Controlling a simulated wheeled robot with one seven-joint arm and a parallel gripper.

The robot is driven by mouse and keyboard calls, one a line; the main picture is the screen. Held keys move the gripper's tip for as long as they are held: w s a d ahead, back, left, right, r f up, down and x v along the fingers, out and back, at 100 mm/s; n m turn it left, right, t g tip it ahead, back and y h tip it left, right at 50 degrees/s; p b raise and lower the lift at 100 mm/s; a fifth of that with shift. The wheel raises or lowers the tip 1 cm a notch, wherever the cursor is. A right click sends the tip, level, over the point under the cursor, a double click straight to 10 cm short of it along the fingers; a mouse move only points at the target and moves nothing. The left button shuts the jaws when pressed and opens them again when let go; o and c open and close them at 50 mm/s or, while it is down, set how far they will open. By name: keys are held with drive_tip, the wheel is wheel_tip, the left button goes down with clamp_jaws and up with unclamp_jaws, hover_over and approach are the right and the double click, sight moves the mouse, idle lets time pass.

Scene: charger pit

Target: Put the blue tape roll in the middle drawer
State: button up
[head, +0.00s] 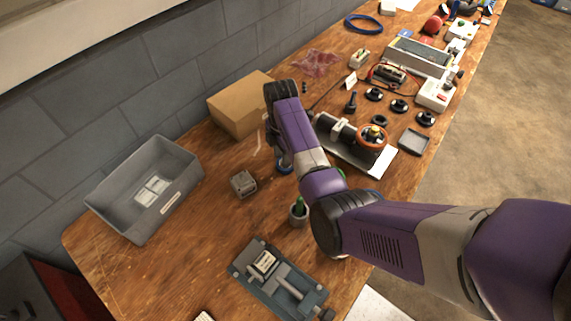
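A small blue ring (285,170), which looks like the blue tape roll, lies on the wooden bench, partly hidden behind my purple arm. My arm reaches over the bench from the right and bends at its far end. My gripper is mostly hidden behind my own forearm. A dark grey part shows just above the blue ring, but I cannot see the fingers or whether they touch the ring. A dark cabinet with a red part (62,288) stands at the lower left, cut off by the frame. I cannot make out its middle drawer.
The bench holds a grey bin (180,157), a cardboard box (236,108), a small metal block (243,184), a cup with a green item (298,211) and a vise (279,283). A motor assembly (350,139) and several black parts are beyond my arm. A brick wall borders the left.

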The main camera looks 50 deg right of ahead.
clamp_jaws()
drive_tip(key=shift+r, duration=0.1)
